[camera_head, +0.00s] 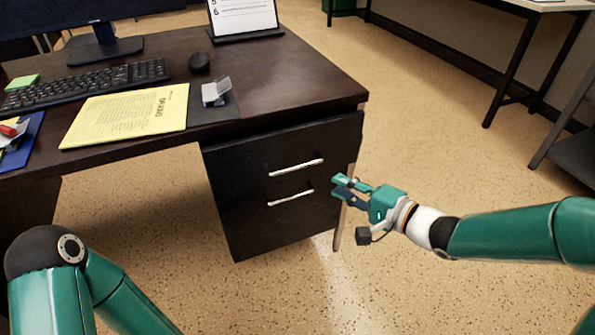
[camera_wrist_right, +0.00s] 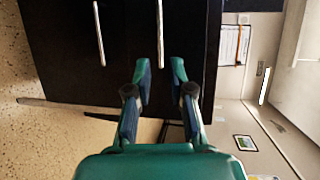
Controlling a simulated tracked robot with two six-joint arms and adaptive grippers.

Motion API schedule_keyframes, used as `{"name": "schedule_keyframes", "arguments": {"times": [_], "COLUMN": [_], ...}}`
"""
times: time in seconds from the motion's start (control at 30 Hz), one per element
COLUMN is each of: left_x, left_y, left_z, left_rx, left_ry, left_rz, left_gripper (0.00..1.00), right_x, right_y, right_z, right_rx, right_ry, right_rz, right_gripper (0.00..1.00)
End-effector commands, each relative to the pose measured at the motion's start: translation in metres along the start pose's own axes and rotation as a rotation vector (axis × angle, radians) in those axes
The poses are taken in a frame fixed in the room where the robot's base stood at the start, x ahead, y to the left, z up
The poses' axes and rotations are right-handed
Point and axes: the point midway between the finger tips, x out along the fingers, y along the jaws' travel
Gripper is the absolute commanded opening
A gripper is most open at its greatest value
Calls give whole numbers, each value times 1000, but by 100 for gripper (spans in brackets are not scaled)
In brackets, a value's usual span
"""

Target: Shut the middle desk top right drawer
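The middle desk (camera_head: 300,75) has a dark drawer unit on its right with two pale bar handles. The top drawer (camera_head: 240,160) carries the upper handle (camera_head: 296,167); I cannot tell how far its front stands out. The lower handle (camera_head: 290,198) is below it. My right gripper (camera_head: 338,186) is to the right of the handles, near the unit's right edge. In the right wrist view its fingers (camera_wrist_right: 161,75) are apart with nothing between them. There, a handle that looks like the upper one (camera_wrist_right: 160,32) lies beyond the fingertip gap. My left gripper is out of view; only my left arm shows.
On the desk are a keyboard (camera_head: 85,85), a mouse (camera_head: 199,62), a yellow sheet (camera_head: 128,115), a small grey holder (camera_head: 215,92) and a tablet-like display (camera_head: 243,15). Bare floor (camera_head: 430,130) lies right of the desk. Another table (camera_head: 545,5) stands at the far right.

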Motion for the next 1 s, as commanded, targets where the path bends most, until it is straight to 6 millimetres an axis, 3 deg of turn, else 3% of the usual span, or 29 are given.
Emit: {"name": "schedule_keyframes", "arguments": {"times": [0.3, 0.5, 0.7, 1.0], "left_x": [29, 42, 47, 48], "left_y": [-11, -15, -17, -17], "left_z": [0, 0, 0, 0], "left_rx": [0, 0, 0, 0], "left_ry": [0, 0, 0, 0], "left_rz": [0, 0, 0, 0], "left_gripper": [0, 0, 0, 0], "right_x": [72, 109, 130, 136], "right_y": [5, 4, 2, 0], "right_z": [1, 1, 0, 1], "right_rx": [-2, -2, -1, 1], "right_ry": [-4, -2, -1, -1], "right_rz": [0, -1, 1, 1], "right_gripper": [21, 21, 21, 21]}}
